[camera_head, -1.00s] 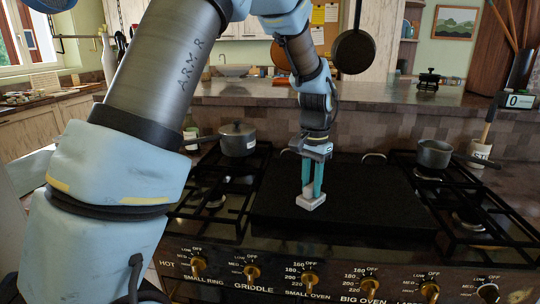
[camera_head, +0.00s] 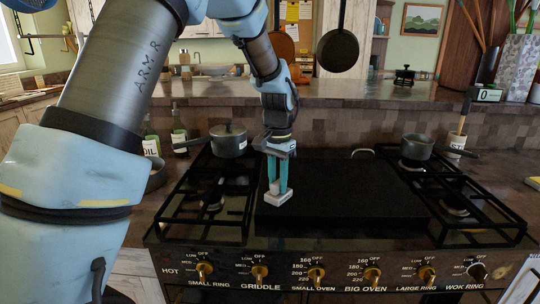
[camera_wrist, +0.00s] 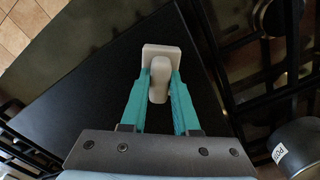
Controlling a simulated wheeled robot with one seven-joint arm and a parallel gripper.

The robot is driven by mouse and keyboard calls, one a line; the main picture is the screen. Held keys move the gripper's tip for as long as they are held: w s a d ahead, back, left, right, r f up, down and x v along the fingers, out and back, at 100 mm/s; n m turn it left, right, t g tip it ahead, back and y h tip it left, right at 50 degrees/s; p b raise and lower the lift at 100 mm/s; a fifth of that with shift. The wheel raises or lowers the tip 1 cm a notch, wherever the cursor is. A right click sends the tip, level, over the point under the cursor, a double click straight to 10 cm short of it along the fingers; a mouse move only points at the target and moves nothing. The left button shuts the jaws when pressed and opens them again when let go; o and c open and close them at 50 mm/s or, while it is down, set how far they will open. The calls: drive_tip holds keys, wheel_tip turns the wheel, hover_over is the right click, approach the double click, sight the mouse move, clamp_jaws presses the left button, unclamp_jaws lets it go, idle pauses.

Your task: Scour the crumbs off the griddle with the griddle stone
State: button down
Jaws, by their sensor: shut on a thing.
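The griddle (camera_head: 350,200) is a flat black plate in the middle of the stove. The griddle stone (camera_head: 279,197) is a pale block with a raised grip, at the griddle's left side. My gripper (camera_head: 279,186) points down with its teal fingers shut on the stone's grip. In the wrist view the stone (camera_wrist: 149,52) sits between the fingertips (camera_wrist: 160,82), over or on the black griddle surface (camera_wrist: 95,85). I cannot tell for sure whether the stone touches the griddle. No crumbs can be made out on the dark surface.
A lidded pot (camera_head: 228,141) stands on the left burners, and a saucepan (camera_head: 417,147) on the right ones. Bottles (camera_head: 179,132) stand behind at the left. A black pan (camera_head: 338,50) hangs above. Knobs (camera_head: 316,274) line the stove front. The griddle's right part is clear.

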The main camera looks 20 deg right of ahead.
drive_tip(key=shift+d+r+p, duration=0.2)
drive_tip(key=shift+r+p, duration=0.1)
drive_tip(key=shift+r, duration=0.95)
drive_tip(key=shift+s+r+p, duration=0.1)
drive_tip(key=shift+r+p, duration=0.2)
drive_tip(key=shift+r, duration=0.05)
drive_tip(key=shift+r+p, duration=1.9)
drive_tip(key=shift+r, duration=0.6)
